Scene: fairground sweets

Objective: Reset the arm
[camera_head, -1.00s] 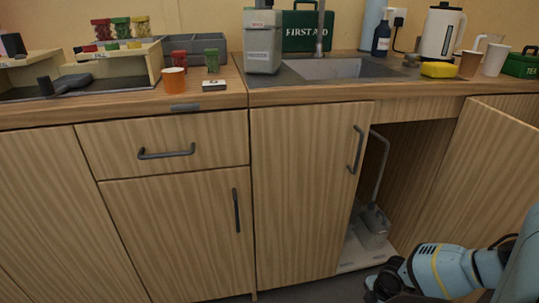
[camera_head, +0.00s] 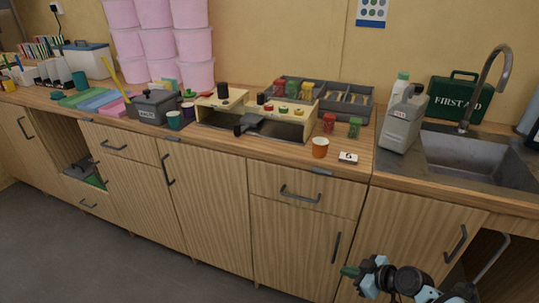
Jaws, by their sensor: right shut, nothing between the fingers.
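My right gripper (camera_head: 352,272) shows at the bottom of the head view, right of centre. It is shut with nothing visible between its fingers. It is in front of the lower cabinet door (camera_head: 290,250), below the counter, apart from the things on top. The arm enters from the bottom edge. My left gripper is out of view.
The counter bears an orange cup (camera_head: 320,148), a grey jug (camera_head: 402,122), a green first aid case (camera_head: 460,98), a sink (camera_head: 480,162), a grey waste bin (camera_head: 155,107) and stacked pink tubs (camera_head: 158,48). The floor (camera_head: 110,255) at left is clear.

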